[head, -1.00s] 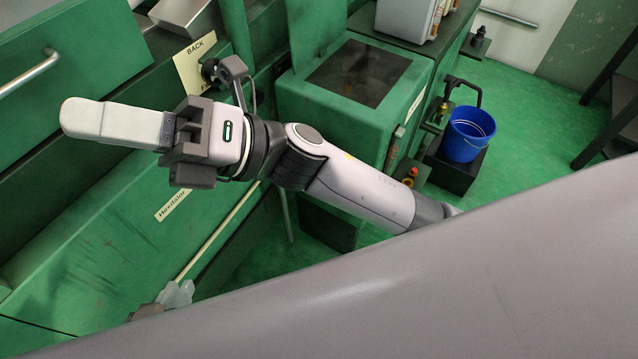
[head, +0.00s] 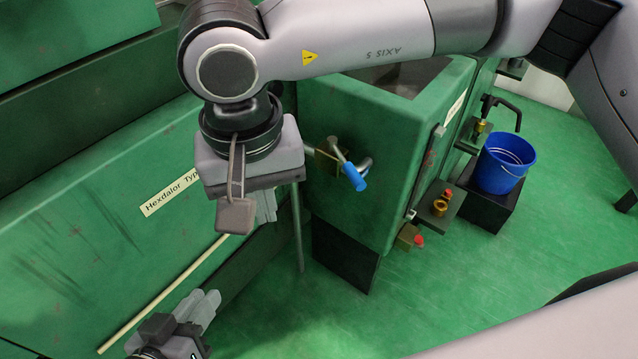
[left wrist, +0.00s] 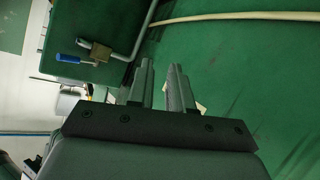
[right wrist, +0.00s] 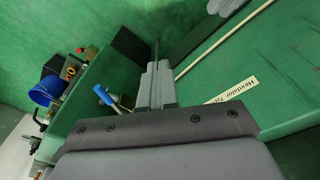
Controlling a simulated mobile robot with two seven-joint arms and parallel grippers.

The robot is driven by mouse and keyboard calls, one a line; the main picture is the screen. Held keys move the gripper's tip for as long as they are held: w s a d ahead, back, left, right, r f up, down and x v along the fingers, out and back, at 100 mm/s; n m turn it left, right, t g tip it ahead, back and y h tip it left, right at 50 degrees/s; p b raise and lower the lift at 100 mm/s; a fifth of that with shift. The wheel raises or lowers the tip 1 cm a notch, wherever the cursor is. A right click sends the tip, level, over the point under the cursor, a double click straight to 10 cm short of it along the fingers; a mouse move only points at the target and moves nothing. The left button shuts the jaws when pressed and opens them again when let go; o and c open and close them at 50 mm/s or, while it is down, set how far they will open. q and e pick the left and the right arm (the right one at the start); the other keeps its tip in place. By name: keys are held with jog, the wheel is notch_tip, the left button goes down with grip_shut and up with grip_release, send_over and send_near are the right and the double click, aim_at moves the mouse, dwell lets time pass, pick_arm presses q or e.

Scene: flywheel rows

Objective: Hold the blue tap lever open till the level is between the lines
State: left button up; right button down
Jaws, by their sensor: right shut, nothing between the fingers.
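The blue tap lever (head: 354,176) is on a brass tap (head: 328,160) on the green machine's side; it also shows in the left wrist view (left wrist: 67,59) and right wrist view (right wrist: 103,95). My right gripper (head: 266,206) is shut and empty, pointing down, left of the lever and apart from it in the head view. Its closed fingers also show in the right wrist view (right wrist: 157,85). My left gripper (head: 207,304) is open and empty, low in the head view, further from the tap. I cannot make out any level or lines.
The green machine body (head: 365,230) stands right of my right gripper. A blue bucket (head: 502,165) sits on a black block (head: 486,207) further right. Fittings with red parts (head: 418,240) stick out from the machine's corner. A long pale rod (head: 160,295) runs along the left. Green floor is clear in front.

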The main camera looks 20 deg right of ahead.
aim_at(346, 166)
pick_arm(q)
jog(key=shift+d+f+h+b, duration=0.35)
jog(key=shift+f+b, duration=0.15)
jog(key=shift+b, duration=0.25)
pick_arm(e)
jog(key=w+d+r+t+h, duration=0.3)
jog(key=w+d, duration=0.2)
jog(key=d, duration=0.1)
jog(key=shift+w+d+n+t+h, duration=0.2)
jog(key=shift+w+n+t+h, duration=0.1)
jog(key=shift+w+n+h, duration=0.1)
